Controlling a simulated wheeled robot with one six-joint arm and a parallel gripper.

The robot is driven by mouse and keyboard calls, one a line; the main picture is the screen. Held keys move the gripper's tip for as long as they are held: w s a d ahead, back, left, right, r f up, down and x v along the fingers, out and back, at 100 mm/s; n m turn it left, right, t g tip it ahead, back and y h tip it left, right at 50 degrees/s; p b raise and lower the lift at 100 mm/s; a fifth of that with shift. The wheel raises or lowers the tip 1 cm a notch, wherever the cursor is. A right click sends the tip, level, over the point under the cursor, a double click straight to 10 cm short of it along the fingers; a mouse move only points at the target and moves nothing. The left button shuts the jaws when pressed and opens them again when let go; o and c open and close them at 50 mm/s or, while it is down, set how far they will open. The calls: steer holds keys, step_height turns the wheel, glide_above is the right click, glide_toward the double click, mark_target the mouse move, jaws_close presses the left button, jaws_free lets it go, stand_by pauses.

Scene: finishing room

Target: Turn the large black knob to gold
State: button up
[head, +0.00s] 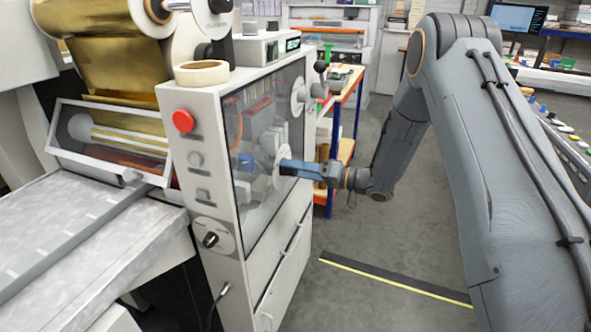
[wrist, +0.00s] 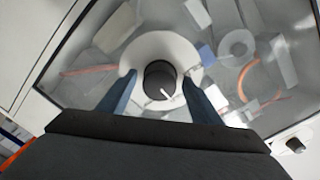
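A black knob (wrist: 159,80) with a white pointer line sits on a round pale disc (wrist: 135,50) on the machine's clear side panel. The pointer leans to the lower right in the wrist view. No gold mark is readable on the disc. My gripper (wrist: 161,77) is open, its two blue-grey fingers on either side of the knob with gaps showing. In the head view my gripper (head: 288,166) reaches the disc (head: 279,172) from the right and hides the knob. Another black knob (head: 210,239) is on the machine's front face.
The machine's front has a red button (head: 183,121) and grey buttons. A gold foil roll (head: 115,55) hangs at upper left. A tape roll (head: 201,72) lies on top. A blue-orange cart (head: 345,110) stands behind.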

steer(key=b+v, duration=0.2)
steer(key=v, duration=0.5)
steer(key=shift+s+d, duration=0.2)
steer(key=shift+d, duration=0.15)
